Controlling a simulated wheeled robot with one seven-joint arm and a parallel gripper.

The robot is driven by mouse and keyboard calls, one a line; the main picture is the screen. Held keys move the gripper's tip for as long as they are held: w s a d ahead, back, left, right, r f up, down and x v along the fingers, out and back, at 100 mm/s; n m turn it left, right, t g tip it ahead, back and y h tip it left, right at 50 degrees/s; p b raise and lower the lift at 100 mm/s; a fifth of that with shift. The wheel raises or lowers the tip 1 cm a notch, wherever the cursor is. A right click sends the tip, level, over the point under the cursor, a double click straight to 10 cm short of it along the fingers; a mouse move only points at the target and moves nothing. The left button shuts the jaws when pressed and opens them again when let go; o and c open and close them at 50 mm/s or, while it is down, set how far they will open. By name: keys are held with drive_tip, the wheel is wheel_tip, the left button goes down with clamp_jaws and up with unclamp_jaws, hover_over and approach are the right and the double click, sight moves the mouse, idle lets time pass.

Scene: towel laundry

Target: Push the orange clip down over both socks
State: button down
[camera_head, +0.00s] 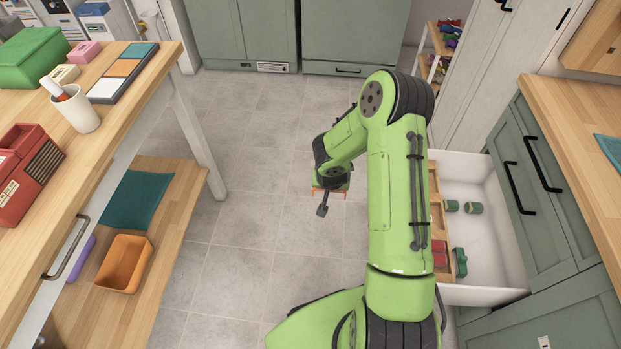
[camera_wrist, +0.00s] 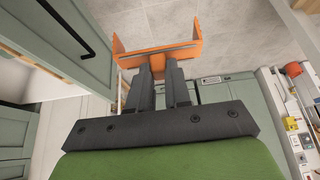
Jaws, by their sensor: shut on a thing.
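My gripper (camera_wrist: 158,75) is shut on the orange clip (camera_wrist: 157,57), a wide U-shaped piece whose open side points away from the fingers in the wrist view. In the head view the clip (camera_head: 329,191) shows as a small orange edge below my wrist, held in the air over the tiled floor, left of the open drawer. In the drawer lie rolled socks: green ones (camera_head: 474,208) near the back right and a green one (camera_head: 460,262) beside red ones (camera_head: 440,254) near the front. I cannot tell which two socks the task means. The clip is apart from all socks.
The open white drawer (camera_head: 500,252) stands out from green cabinets (camera_head: 568,205) at the right, with a wooden divider (camera_head: 436,208) along its left side. A wooden table (camera_head: 120,95) with boxes and a white cup is at the left. The tiled floor (camera_head: 250,160) between is clear.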

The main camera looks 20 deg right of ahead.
drive_tip(key=s+d+f+m+g+h+p, duration=0.25)
drive_tip(key=s+d+m+g+p, duration=0.4)
drive_tip(key=s+d+m, duration=1.4)
drive_tip(key=shift+s+d+f+n+g+h+b, duration=0.15)
drive_tip(key=shift+s+d+f+n+b, duration=0.25)
drive_tip(key=shift+s+d+f+b, duration=0.7)
drive_tip(key=shift+s+d+f+n+g+b, duration=0.2)
drive_tip(key=shift+s+d+f+n+b, duration=0.3)
drive_tip(key=shift+f+b, duration=1.1)
drive_tip(key=shift+s+d+f+n+g+h+b, duration=0.1)
drive_tip(key=shift+s+d+f+n+g+b, duration=0.15)
drive_tip(key=shift+s+d+f+b, duration=1.15)
drive_tip(key=shift+w+a+r+p, duration=0.15)
drive_tip(key=shift+w+r+p, duration=0.2)
drive_tip(key=shift+p, duration=0.4)
drive_tip(key=shift+w+a+r+p, duration=0.15)
drive_tip(key=shift+r+p, duration=0.3)
drive_tip(key=shift+p, duration=0.25)
drive_tip(key=shift+f+b, duration=2.2)
drive_tip(key=shift+b, duration=0.4)
